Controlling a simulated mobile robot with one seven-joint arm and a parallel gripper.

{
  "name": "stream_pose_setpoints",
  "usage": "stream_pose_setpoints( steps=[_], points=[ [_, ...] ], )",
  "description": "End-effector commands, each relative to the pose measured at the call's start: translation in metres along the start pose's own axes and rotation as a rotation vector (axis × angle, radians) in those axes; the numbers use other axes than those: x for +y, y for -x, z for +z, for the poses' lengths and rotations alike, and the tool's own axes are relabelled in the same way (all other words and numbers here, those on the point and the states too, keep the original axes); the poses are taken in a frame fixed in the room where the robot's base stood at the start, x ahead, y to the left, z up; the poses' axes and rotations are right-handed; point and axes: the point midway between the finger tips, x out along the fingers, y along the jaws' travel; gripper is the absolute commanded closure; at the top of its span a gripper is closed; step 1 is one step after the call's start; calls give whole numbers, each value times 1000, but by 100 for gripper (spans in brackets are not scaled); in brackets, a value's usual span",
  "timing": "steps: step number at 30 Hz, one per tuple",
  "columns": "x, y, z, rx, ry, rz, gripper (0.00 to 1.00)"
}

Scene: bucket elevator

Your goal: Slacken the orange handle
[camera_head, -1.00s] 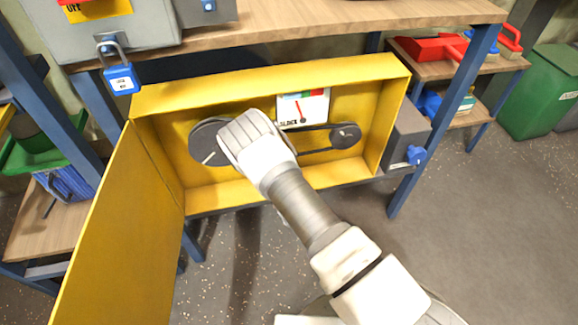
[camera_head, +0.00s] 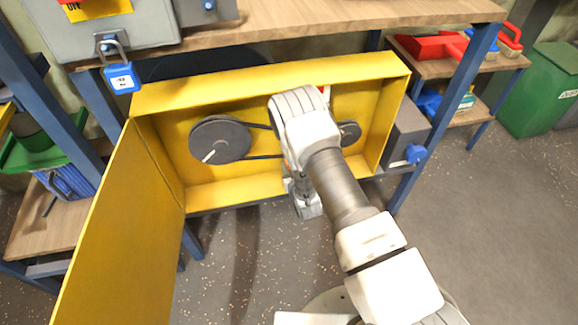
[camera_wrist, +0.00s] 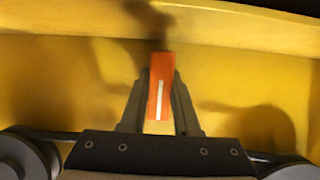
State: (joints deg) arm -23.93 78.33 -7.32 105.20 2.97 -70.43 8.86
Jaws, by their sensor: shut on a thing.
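The orange handle (camera_wrist: 154,98) is in the middle of the wrist view, a narrow block with a white line along its face. My gripper (camera_wrist: 161,84) is shut on it, with one dark finger on each side. The handle stands nearly upright in that view, against the yellow inside of the box. In the head view my arm covers the spot, and I cannot make out the handle or my fingertips there.
The open yellow box (camera_head: 270,88) holds a large dark pulley (camera_head: 220,138) at left, a smaller one (camera_head: 349,133) at right and a belt. Its door (camera_head: 125,245) swings out at left. A blue padlock (camera_head: 122,78) hangs above. A blue post (camera_head: 440,120) stands at right.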

Motion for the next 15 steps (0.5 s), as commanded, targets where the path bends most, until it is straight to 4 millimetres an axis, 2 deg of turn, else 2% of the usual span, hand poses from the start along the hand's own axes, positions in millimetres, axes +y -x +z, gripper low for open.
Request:
stream_pose_setpoints(
  steps=[8,9,13,15],
  points=[
    [-1,1,1,-3,-3,-2,100],
    [-1,1,1,-3,-3,-2,65],
    [-1,0,1,-2,-2,-1,41],
    [-1,0,1,-2,-1,-1,40]
  ],
)
